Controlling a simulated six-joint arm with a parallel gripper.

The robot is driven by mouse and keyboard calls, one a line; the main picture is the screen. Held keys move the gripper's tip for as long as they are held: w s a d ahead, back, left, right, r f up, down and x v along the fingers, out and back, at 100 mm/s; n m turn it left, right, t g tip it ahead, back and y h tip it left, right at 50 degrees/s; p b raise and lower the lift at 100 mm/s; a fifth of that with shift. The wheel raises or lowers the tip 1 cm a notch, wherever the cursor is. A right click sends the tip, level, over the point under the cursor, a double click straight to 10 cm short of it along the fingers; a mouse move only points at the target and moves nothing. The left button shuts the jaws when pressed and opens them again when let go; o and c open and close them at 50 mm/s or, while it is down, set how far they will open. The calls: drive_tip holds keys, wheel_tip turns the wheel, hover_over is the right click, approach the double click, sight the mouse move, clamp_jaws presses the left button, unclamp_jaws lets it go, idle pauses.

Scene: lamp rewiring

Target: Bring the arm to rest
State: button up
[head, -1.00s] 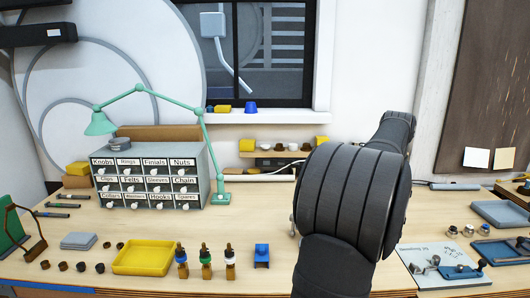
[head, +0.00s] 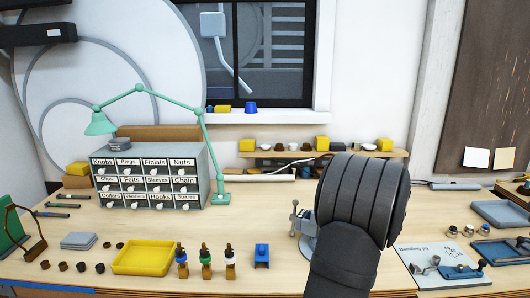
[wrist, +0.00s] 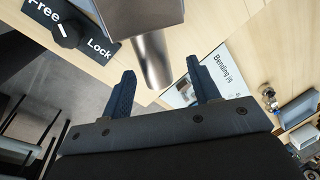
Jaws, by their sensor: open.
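A dark plate lettered "Free" and "Lock" (wrist: 72,32) with a black knob lies at the upper left there. In the head view my dark arm rises over the right middle of the bench (head: 290,205) and hides the gripper. A small metal fixture (head: 306,228) on a round base stands just left of the arm, partly hidden by it.
A yellow tray (head: 118,270), dropper bottles (head: 205,262) and a blue block (head: 262,256) stand along the front. A labelled drawer cabinet (head: 150,177) and green lamp (head: 223,198) are behind. The bending jig sheet (head: 432,250) lies right.

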wheel_tip(320, 180, up, 15)
drive_tip(key=s+a, duration=0.1)
drive_tip(key=s, duration=0.2)
drive_tip(key=s+f+n+t+h, duration=0.1)
drive_tip(key=s+f+t+h, duration=0.1)
drive_tip(key=s+f+t, duration=0.3)
drive_tip(key=shift+s+a+f+t, duration=0.35)
drive_tip(key=shift+s+f, duration=1.65)
drive_tip(key=shift+s, duration=1.05)
drive_tip(key=shift+o, duration=0.4)
